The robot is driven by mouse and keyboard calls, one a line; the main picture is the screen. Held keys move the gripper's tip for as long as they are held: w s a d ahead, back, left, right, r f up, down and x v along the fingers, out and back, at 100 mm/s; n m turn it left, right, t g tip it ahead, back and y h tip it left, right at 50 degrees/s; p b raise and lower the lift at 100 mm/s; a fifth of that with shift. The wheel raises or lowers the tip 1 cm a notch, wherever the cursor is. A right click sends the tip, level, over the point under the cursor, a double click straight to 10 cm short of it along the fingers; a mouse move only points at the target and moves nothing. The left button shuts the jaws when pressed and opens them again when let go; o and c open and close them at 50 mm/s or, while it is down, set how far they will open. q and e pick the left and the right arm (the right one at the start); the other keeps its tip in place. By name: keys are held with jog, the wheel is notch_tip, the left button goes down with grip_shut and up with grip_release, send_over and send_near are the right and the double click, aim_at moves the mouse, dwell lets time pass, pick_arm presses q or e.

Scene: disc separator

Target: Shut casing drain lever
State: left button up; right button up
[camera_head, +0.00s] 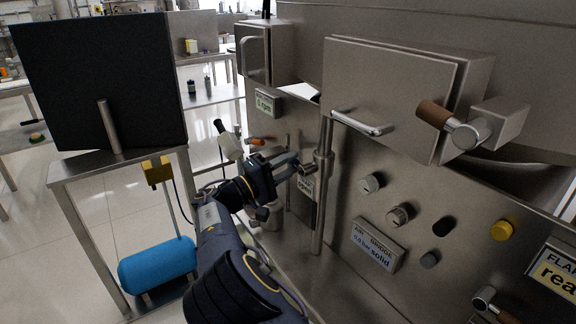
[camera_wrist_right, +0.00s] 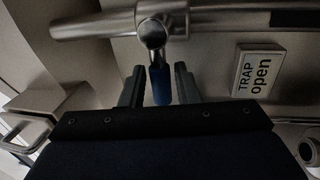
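In the right wrist view a small lever with a metal stem and a blue grip (camera_wrist_right: 161,84) hangs from a metal pipe (camera_wrist_right: 90,27). My right gripper (camera_wrist_right: 159,86) is open, with one finger on each side of the blue grip and narrow gaps between. In the head view my right gripper (camera_head: 290,166) reaches the upright pipe (camera_head: 322,200), and hides the blue grip there. A sign beside the lever reads "TRAP open" (camera_wrist_right: 259,72). No label names the casing drain, so I cannot tell whether this lever is it. My left gripper is not in view.
An orange-handled lever (camera_head: 261,141) is behind the gripper. A steel box with a bar handle (camera_head: 362,122) overhangs above. A side table with a dark screen (camera_head: 95,80) stands left.

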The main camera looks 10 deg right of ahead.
jog(key=shift+o, duration=1.1)
jog(key=v, duration=0.7)
jog(key=shift+s+a, duration=0.15)
jog(key=shift+a, duration=0.2)
